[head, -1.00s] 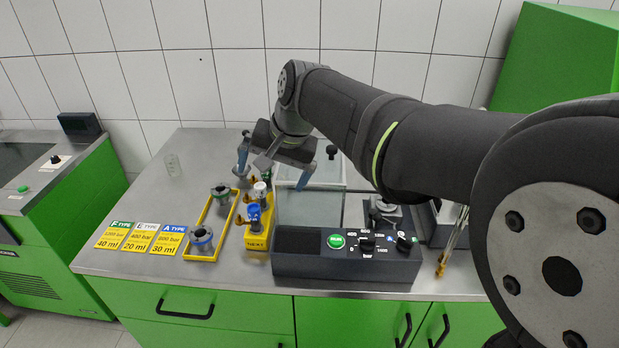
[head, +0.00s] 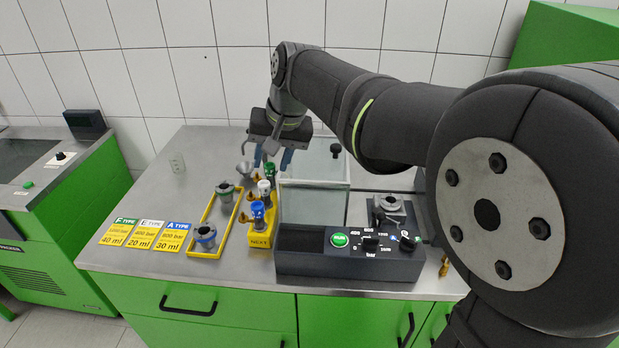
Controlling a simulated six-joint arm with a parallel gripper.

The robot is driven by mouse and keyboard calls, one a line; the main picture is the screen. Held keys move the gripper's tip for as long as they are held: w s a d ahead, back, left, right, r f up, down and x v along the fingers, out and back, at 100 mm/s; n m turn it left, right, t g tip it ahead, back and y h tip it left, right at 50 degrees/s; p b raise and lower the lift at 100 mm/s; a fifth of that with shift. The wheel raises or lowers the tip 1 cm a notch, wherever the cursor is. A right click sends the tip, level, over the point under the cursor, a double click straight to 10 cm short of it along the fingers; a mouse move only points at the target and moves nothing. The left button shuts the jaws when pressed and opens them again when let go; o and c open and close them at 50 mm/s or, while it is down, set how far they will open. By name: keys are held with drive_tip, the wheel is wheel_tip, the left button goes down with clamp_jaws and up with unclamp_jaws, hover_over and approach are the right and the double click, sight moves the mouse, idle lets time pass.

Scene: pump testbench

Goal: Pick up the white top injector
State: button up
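The white-topped injector (head: 264,190) stands upright in the yellow NEXT holder (head: 260,241), in the middle of a row. The blue-topped injector (head: 258,212) stands in front of it and the green-topped injector (head: 270,170) behind it. My gripper (head: 272,164) points down over the back of the row, with its two blue-grey fingers apart. The fingertips are close to the green top, which shows between them; I cannot tell whether they touch it. The white top is nearer the front and uncovered. The gripper holds nothing that I can see.
A yellow tray (head: 227,224) with grey ringed parts lies left of the holder. A small funnel (head: 244,170) stands behind it. The clear tank (head: 312,205) and black control box (head: 345,264) stand close on the right.

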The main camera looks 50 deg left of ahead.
drive_tip(key=w+a+r+n+t+h, duration=0.1)
drive_tip(key=w+a+r+n+h, duration=0.15)
drive_tip(key=a+n, duration=0.7)
drive_tip(key=n+h, duration=0.1)
drive_tip(key=n, duration=0.1)
hover_over(263, 186)
wheel_tip(263, 186, down, 11)
drive_tip(key=shift+s+f, duration=0.15)
drive_tip(key=shift+f, duration=2.95)
drive_tip(key=shift+c, duration=0.5)
drive_tip(key=shift+a, duration=0.1)
clamp_jaws()
